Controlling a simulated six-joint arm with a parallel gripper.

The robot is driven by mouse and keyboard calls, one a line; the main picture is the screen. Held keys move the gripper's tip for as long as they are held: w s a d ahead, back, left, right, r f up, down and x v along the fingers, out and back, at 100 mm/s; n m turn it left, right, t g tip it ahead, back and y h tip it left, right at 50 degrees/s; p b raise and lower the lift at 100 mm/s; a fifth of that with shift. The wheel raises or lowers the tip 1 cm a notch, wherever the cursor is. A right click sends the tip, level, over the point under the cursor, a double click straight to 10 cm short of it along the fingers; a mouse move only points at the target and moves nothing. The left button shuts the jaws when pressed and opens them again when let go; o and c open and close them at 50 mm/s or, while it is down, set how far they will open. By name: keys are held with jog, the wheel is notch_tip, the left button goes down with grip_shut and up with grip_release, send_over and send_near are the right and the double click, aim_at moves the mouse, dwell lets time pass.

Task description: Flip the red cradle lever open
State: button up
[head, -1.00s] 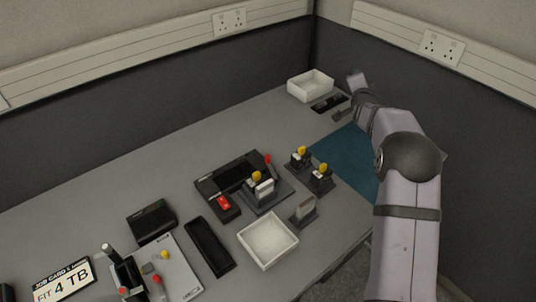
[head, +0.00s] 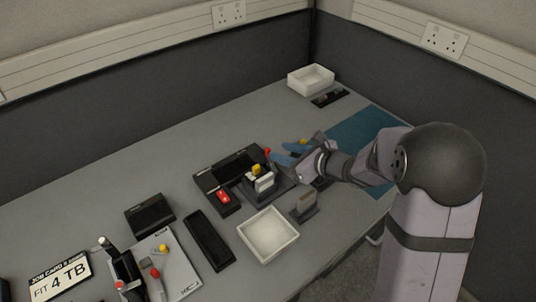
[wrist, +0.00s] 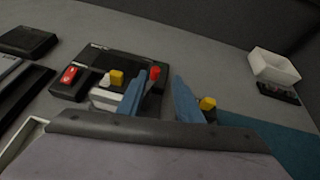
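A red-tipped lever (head: 267,152) stands at the right end of a black dock (head: 208,181). It also shows in the wrist view (wrist: 154,73), upright, just beside the tip of my left-hand finger. My gripper (head: 279,154) has blue fingers and is at the lever from the right. In the wrist view the fingers (wrist: 160,82) are spread with a gap between them, and nothing is held. I cannot tell whether a finger touches the lever. The lever's lower part is hidden by the finger.
A yellow-topped connector (head: 257,169) stands in a grey block in front of the dock. A red switch (head: 223,196) is at its left. Another yellow-topped part (wrist: 207,103) is just right of my fingers. A white tray (head: 268,250) stands in front. The back left table is clear.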

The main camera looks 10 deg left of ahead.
aim_at(269, 150)
jog(key=shift+s+a+m+t, duration=0.1)
jog(key=shift+s+m+t, duration=0.3)
jog(key=shift+s+m, duration=0.3)
jog(key=shift+w+f, duration=0.1)
jog(key=shift+p+x, duration=0.55)
jog(key=shift+x, duration=3.1)
jog(key=shift+c, duration=0.3)
grip_shut()
